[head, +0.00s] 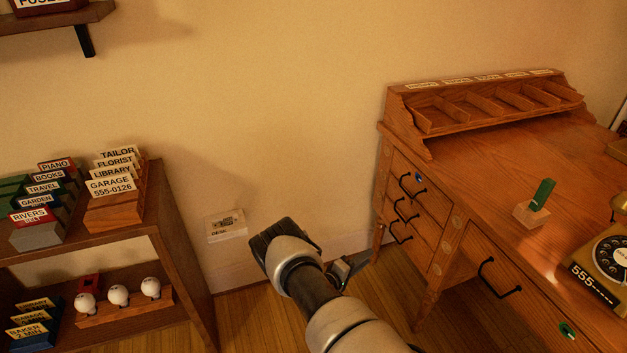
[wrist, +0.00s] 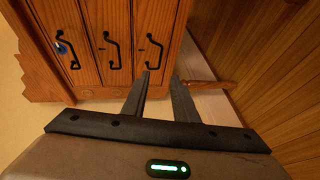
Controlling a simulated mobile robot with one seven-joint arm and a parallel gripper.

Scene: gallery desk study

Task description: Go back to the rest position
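My arm reaches up from the bottom of the head view, over the floor between the shelf unit and the desk. My gripper (wrist: 160,76) shows in the wrist view as two dark parallel fingers with a gap between them and nothing held. Beyond the fingertips is the desk's stack of small drawers (wrist: 118,35) with black handles. In the head view my gripper (head: 350,270) is partly hidden behind my wrist, left of the desk's front leg. I cannot tell the exact distance from fingers to desk.
The wooden desk (head: 480,165) stands at right, with a green piece on a wooden block (head: 532,212) and a telephone (head: 604,262) on top. A shelf unit (head: 180,262) with card holders and white bulbs stands at left. A wall box (head: 227,226) lies between them.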

